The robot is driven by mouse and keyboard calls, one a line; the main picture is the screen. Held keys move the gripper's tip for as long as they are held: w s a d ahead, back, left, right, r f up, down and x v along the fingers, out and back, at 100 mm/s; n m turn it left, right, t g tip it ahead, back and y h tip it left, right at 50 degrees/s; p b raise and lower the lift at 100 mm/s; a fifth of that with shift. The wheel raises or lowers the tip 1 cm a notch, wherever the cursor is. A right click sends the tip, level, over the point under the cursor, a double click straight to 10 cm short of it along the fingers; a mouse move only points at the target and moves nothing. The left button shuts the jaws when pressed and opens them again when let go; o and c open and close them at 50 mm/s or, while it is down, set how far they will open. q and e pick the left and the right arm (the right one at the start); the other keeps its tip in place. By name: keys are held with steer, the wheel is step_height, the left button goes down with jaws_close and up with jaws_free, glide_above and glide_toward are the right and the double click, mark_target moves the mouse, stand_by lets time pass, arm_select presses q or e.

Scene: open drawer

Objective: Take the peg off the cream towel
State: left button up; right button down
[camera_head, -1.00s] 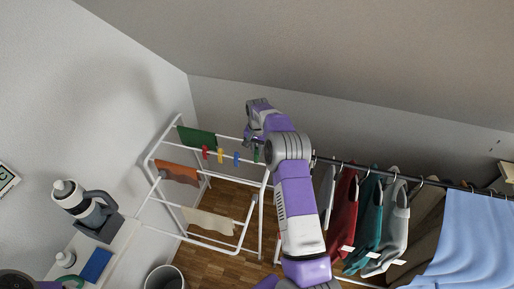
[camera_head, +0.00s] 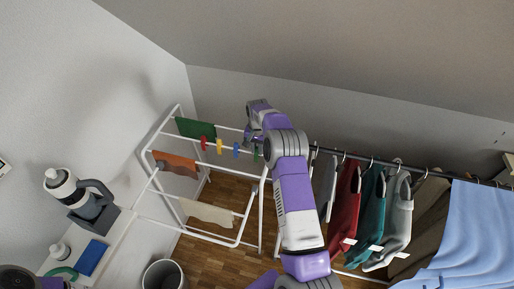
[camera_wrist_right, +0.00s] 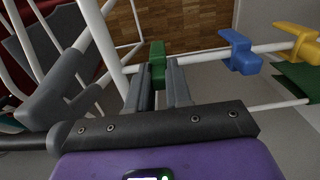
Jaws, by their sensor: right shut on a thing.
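The cream towel (camera_head: 208,212) hangs over a low rail of the white drying rack (camera_head: 183,231); I cannot make out a peg on it. My right gripper (camera_head: 254,144) is at the right end of the rack's upper front rail, away from the towel. In the right wrist view, the gripper (camera_wrist_right: 158,87) is shut on a green peg (camera_wrist_right: 157,62) at the rail. A blue peg (camera_wrist_right: 240,52) and a yellow peg (camera_wrist_right: 297,42) sit further along that rail. A red peg (camera_head: 204,143) shows in the head view.
A green cloth (camera_head: 195,128) and an orange cloth (camera_head: 175,164) hang on the rack. Clothes such as a red garment (camera_head: 345,211) hang on a dark rail at right. A bin (camera_head: 163,275) stands on the floor in front, beside a white surface with a bottle (camera_head: 78,193).

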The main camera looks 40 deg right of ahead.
steer(key=c, duration=1)
jaws_free()
steer(key=shift+o, duration=0.2)
steer(key=shift+r, duration=0.15)
step_height(320, 180, up, 7)
steer(key=shift+r, duration=0.2)
